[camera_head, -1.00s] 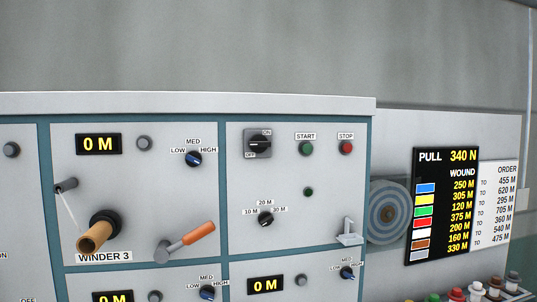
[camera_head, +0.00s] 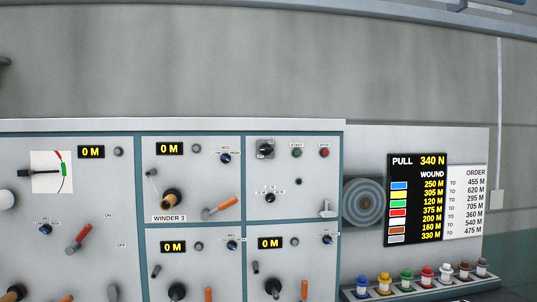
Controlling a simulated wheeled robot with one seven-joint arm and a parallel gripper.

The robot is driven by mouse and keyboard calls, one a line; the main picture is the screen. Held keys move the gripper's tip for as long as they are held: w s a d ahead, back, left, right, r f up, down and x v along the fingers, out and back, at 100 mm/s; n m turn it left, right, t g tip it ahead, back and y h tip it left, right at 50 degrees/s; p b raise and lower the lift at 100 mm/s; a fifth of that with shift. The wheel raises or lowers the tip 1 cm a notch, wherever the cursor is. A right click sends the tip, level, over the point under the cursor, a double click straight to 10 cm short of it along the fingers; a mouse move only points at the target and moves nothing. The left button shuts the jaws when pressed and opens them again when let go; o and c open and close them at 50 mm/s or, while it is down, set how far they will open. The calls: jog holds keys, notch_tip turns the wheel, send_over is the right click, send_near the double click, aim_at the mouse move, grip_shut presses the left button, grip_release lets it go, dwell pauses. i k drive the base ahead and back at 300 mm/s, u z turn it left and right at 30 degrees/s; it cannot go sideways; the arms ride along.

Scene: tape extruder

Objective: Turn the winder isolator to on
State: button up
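A black rotary switch (camera_head: 265,149) on a grey square plate sits at the top left of the right-hand upper panel. In the earlier, closer view its plate reads ON at upper right and OFF at lower left, with the black handle lying roughly level. The labels are too small to read now. No label names it as the winder isolator. A red lever (camera_head: 79,237) with ON and OFF marks sits on the left panel, nearer the OFF side in height. My gripper is not in view.
Beside the switch are a green START button (camera_head: 297,153) and a red STOP button (camera_head: 324,153). The WINDER 3 panel has a crank handle (camera_head: 169,200) and an orange lever (camera_head: 221,208) sticking out. Coloured spools (camera_head: 406,280) stand in a row at lower right.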

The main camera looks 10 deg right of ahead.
aim_at(265, 149)
jog(key=z, duration=0.7)
jog(key=i, duration=1.75)
jog(key=u, duration=0.6)
